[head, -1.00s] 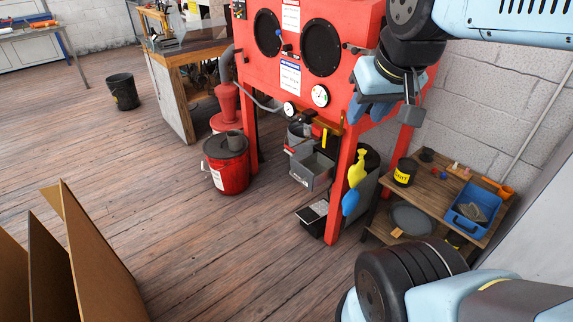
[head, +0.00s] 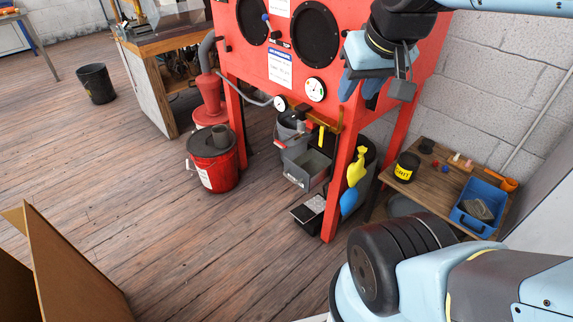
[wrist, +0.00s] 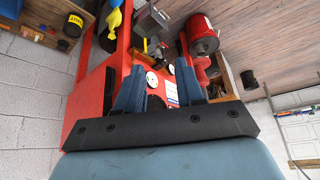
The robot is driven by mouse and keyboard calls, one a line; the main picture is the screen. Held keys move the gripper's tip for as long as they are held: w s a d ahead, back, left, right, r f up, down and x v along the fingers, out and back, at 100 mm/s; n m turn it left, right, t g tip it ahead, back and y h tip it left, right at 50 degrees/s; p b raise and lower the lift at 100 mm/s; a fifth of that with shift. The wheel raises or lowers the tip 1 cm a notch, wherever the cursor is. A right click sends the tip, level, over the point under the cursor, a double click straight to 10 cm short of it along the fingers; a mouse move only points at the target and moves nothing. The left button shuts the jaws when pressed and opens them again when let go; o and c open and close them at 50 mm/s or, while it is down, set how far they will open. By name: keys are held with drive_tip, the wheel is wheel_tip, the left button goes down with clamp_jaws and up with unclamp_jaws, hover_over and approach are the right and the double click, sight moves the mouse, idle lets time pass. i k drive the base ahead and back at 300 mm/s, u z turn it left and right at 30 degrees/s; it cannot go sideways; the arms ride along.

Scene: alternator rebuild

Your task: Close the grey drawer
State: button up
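The grey drawer (head: 306,176) is an open-topped grey box standing out under the red blasting cabinet (head: 278,62), with a small red piece near its left side. It also shows in the wrist view as a grey box (wrist: 152,22) near the top, upside down. My gripper (head: 360,92) is in front of the cabinet's right part, above and to the right of the drawer in the head view. In the wrist view, its two blue fingers (wrist: 160,78) stand wide apart with nothing between them. I see no contact between gripper and drawer.
A red bucket (head: 213,165) stands left of the cabinet legs. A yellow spray bottle (head: 357,167) hangs by the right front leg. A wooden bench (head: 435,186) with a blue tray (head: 479,209) is at right. Cardboard (head: 70,275) is at lower left.

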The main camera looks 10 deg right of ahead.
sight(306, 169)
drive_tip(key=z, duration=0.8)
drive_tip(key=k, duration=1)
drive_tip(key=u, duration=0.65)
drive_tip(key=i, duration=1)
drive_tip(key=z, duration=0.05)
